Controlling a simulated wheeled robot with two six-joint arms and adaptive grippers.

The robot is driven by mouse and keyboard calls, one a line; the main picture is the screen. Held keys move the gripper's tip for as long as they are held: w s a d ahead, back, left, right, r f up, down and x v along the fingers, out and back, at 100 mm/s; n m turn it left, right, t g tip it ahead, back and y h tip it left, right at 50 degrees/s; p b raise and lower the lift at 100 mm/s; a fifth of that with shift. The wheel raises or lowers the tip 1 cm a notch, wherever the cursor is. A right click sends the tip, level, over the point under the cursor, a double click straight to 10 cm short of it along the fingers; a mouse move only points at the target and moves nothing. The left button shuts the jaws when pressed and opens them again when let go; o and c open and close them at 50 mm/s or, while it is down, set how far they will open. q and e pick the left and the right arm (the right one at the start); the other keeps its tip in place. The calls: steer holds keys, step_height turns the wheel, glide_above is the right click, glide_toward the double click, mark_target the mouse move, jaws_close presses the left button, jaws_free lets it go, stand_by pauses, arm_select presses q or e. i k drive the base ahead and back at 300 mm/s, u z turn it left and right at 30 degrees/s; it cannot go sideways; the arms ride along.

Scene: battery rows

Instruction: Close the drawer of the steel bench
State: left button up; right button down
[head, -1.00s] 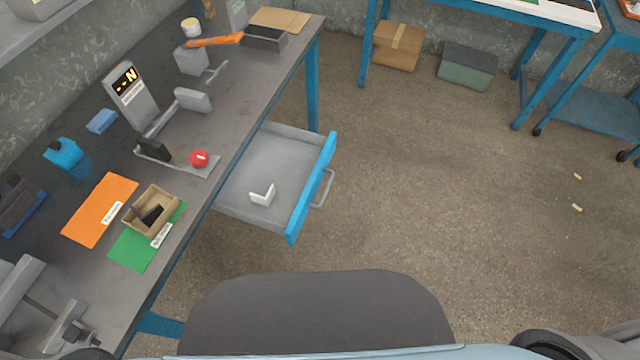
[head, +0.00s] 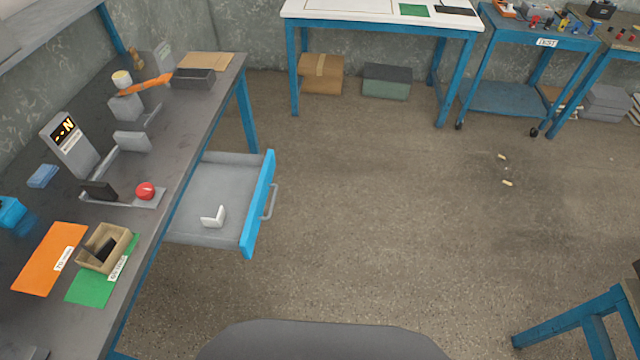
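The steel bench (head: 152,215) runs along the left side of the head view, with a grey top and blue legs. Its drawer (head: 215,190) is pulled out to the right. The drawer has a bright blue front (head: 258,205) with a grey bar handle (head: 270,201) on its outer face. A small white L-shaped piece (head: 213,217) lies inside the drawer. Neither of my grippers shows in this view.
A test fixture with a red knob (head: 145,191), a wooden box (head: 104,248), an orange mat (head: 48,258) and a green mat (head: 90,288) are on the bench. Floor right of the drawer is clear. A white-topped table (head: 375,14) stands at the back.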

mark_target(241, 183)
steer(key=z, duration=0.3)
steer(key=i, duration=0.95)
steer(key=u, duration=1.3)
